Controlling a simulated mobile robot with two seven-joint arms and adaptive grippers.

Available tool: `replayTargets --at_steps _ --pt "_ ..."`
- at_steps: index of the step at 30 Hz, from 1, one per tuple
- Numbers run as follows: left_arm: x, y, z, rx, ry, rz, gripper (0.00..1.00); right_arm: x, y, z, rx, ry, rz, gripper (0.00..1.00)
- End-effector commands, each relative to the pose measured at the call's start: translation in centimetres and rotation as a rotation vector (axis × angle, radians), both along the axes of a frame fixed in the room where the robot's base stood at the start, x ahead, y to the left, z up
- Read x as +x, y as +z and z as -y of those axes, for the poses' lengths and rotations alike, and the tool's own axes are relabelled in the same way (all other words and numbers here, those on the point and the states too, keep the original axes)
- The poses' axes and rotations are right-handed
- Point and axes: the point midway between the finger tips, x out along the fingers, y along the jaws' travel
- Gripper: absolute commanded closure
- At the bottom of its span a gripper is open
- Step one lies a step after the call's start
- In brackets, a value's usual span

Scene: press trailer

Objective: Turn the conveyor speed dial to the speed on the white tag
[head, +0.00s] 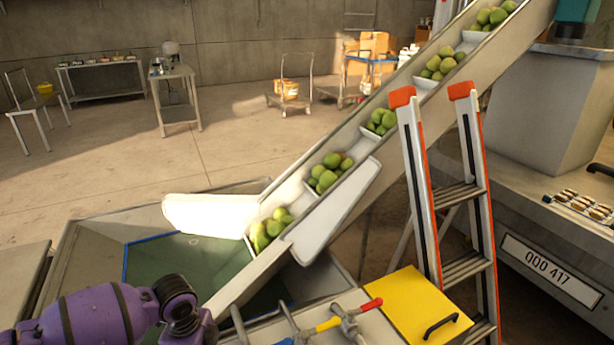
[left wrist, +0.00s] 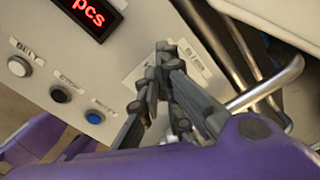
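In the left wrist view, a grey control panel (left wrist: 108,67) carries a red-lit display (left wrist: 91,12) reading "pcs". A white button (left wrist: 17,66), a black button (left wrist: 59,94) and a blue button (left wrist: 94,117) sit in a slanting row, each with a small label. My left gripper (left wrist: 168,58) is over the panel, its dark fingertips drawn together above a pale printed plate (left wrist: 139,74). No dial shows; the fingers cover the middle of that plate. I cannot make out a speed value or identify the white tag. My right gripper is out of view.
A sloping conveyor (head: 330,185) carries green fruit above an open hopper (head: 95,245). An orange-tipped ladder (head: 425,190) and a yellow box (head: 415,305) stand to the right. In the left wrist view, metal rods (left wrist: 265,85) lie close beside the gripper.

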Motion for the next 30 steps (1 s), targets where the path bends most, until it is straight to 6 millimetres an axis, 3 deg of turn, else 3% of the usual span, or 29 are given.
replayTargets --at_steps 1,21,26,30 --pt "-1.8 -1.6 0.0 0.003 -0.004 -0.043 1.00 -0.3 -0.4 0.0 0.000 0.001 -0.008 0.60" --pt "-1.9 -1.7 -0.9 0.006 -0.001 -0.044 1.00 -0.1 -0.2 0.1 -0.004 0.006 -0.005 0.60" --pt "-1.7 -1.1 -1.1 0.009 -0.001 -0.040 1.00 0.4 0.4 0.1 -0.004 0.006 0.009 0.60" --pt "-1.5 0.5 -1.1 0.008 0.000 -0.032 1.00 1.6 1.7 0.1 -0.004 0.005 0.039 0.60"
